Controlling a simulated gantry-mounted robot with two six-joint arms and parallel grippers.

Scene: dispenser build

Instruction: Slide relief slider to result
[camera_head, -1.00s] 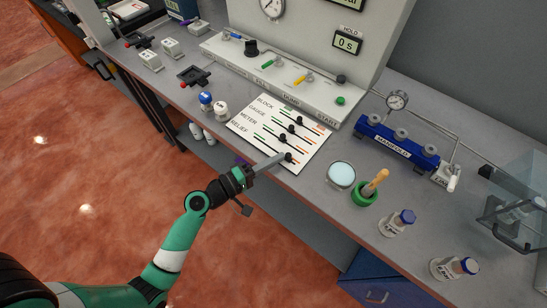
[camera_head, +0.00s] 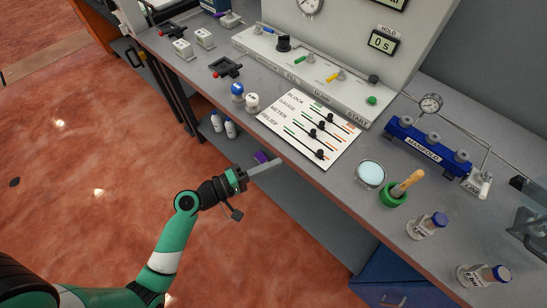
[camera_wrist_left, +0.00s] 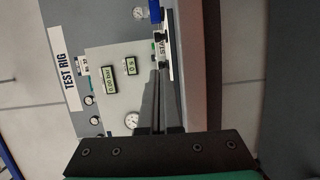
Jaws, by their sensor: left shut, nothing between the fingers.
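The white slider panel (camera_head: 283,104) lies on the bench, with rows labelled BLOCK, GAUGE, METER and RELIEF. The black relief slider knob (camera_head: 320,154) is on the lowest row, near that row's right end. My left gripper (camera_head: 279,163) is shut and empty. Its fingertips are left of the relief knob in the head view, apart from it and just off the bench's front edge. My right gripper is not in view.
A control console (camera_head: 300,75) stands behind the panel. White and blue knobs (camera_head: 252,101) are to its left. A round pale dish (camera_head: 371,173), a green holder (camera_head: 392,196) and a blue manifold (camera_head: 423,149) are to its right. Open floor lies in front.

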